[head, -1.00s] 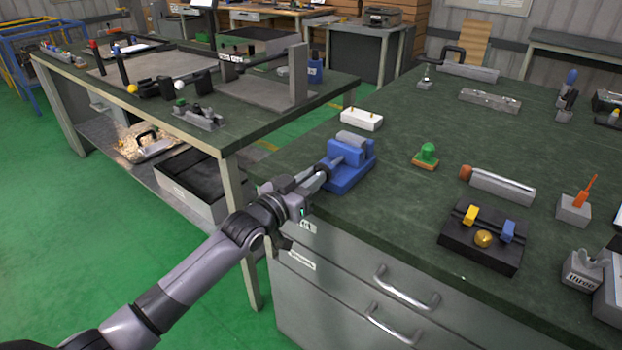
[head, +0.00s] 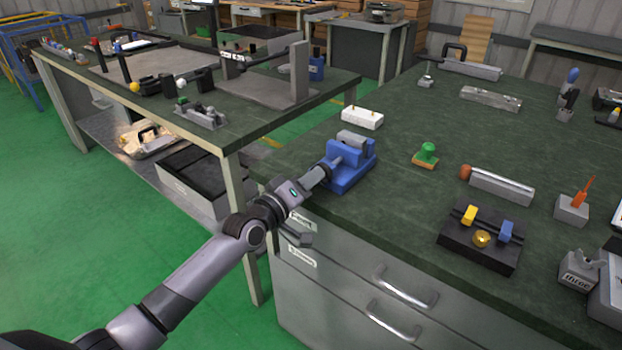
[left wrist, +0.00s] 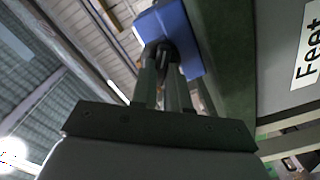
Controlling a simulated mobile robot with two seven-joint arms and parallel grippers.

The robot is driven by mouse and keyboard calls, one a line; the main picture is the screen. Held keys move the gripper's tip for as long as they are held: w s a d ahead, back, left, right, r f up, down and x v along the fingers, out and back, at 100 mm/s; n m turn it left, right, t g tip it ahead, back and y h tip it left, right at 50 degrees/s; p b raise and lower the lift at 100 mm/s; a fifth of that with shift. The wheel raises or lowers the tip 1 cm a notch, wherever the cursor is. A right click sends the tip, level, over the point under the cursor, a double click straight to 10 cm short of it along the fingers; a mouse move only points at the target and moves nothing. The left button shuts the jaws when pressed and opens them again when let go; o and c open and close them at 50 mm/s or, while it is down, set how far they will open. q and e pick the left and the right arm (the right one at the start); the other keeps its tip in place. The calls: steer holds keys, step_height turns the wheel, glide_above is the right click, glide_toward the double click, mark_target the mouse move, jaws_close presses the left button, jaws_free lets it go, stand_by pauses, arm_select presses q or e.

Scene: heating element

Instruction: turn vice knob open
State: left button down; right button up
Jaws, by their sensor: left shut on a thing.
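In the left wrist view the gripper's fingers (left wrist: 165,75) are closed on the vice knob, just below the blue vice body (left wrist: 178,38). The knob (left wrist: 164,52) is mostly hidden between the fingers there, and it cannot be made out clearly in the head view. My right gripper is not in view.
A white block (head: 362,117) stands behind the vice, and a green-knobbed stamp (head: 427,153) to its right. A black fixture (head: 481,242) with yellow and blue pieces lies farther right. Drawer handles (head: 405,292) stick out below the bench edge.

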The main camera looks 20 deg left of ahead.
arm_select(q)
steer(key=n, duration=0.6)
steer(key=shift+f, duration=0.2)
steer(key=n, duration=0.6)
steer(key=shift+n, duration=0.4)
steer(key=n+p, duration=0.1)
steer(key=n, duration=0.1)
steer(key=shift+f+n, duration=0.1)
steer(key=shift+n, duration=0.2)
steer(key=n+p, duration=0.1)
steer(key=n, duration=0.2)
steer(key=shift+d+n, duration=0.1)
steer(key=shift+n, duration=0.3)
steer(key=n+p, duration=0.3)
steer(key=n, duration=0.3)
steer(key=shift+s+d+f, duration=0.1)
steer(key=c, duration=1.1)
jaws_free()
